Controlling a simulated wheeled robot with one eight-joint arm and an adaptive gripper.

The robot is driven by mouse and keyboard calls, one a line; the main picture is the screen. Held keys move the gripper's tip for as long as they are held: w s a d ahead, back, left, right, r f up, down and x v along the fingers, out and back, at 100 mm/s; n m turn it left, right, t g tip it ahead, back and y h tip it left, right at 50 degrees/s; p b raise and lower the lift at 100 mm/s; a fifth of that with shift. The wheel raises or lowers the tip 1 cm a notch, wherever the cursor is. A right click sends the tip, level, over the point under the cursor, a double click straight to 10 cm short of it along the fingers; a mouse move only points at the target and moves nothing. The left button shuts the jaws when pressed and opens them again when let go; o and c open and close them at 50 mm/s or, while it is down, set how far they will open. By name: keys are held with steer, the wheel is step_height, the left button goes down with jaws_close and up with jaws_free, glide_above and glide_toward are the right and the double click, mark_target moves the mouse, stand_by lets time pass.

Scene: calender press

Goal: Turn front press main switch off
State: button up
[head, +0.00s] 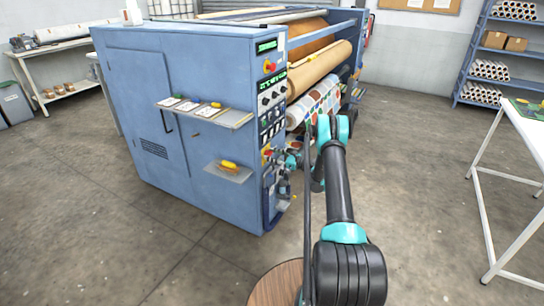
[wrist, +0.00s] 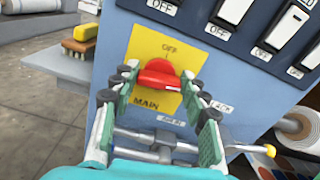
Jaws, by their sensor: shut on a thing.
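The front press main switch is a red handle (wrist: 157,74) on a yellow plate (wrist: 150,47) marked OFF at the top and MAIN at the bottom. In the wrist view the handle lies roughly across the plate, not pointing up at OFF. My gripper (wrist: 160,80) has a finger on each side of the handle and is shut on it. In the head view my gripper (head: 289,161) is at the lower part of the control panel on the blue press (head: 150,100). The yellow plate (head: 266,150) is small and partly hidden there.
A shelf with a brush (wrist: 80,42) juts out at left. A metal bar (wrist: 150,138) is below my fingers. A white table (head: 525,130) stands at right; open floor lies at left front.

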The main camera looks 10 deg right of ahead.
steer(key=shift+s+a+f+n, duration=0.1)
steer(key=shift+f+n, duration=0.05)
steer(key=shift+n, duration=3.8)
steer(key=shift+s+f+n, duration=0.1)
steer(key=shift+n, duration=4.15)
steer(key=o, duration=1.2)
steer(key=shift+c, duration=0.2)
steer(key=v, duration=1.2)
